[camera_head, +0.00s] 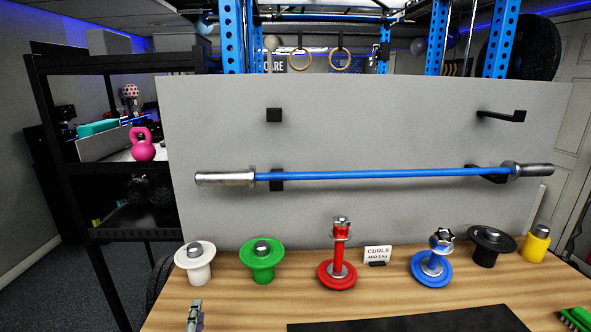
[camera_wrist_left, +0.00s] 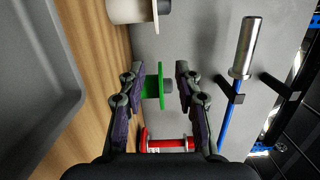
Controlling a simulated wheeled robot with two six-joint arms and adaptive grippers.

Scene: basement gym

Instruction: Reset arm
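My left gripper (camera_head: 195,314) shows only as a small grey tip at the bottom edge of the head view, over the near left part of the table. In the left wrist view my left gripper (camera_wrist_left: 154,72) has its two fingers spread apart with nothing held. A green weight (camera_wrist_left: 152,88) shows between and beyond the fingers, not gripped. A white weight (camera_wrist_left: 128,10) and a red weight stand (camera_wrist_left: 166,143) lie to either side of it. My right gripper is in neither view.
The wooden table (camera_head: 250,300) bears the white (camera_head: 195,262), green (camera_head: 262,262), red (camera_head: 338,270), blue (camera_head: 434,266) and black (camera_head: 490,248) pieces in a row. A blue bar (camera_head: 390,173) hangs on the grey board (camera_head: 350,120) behind. A black mat (camera_head: 410,322) lies in front.

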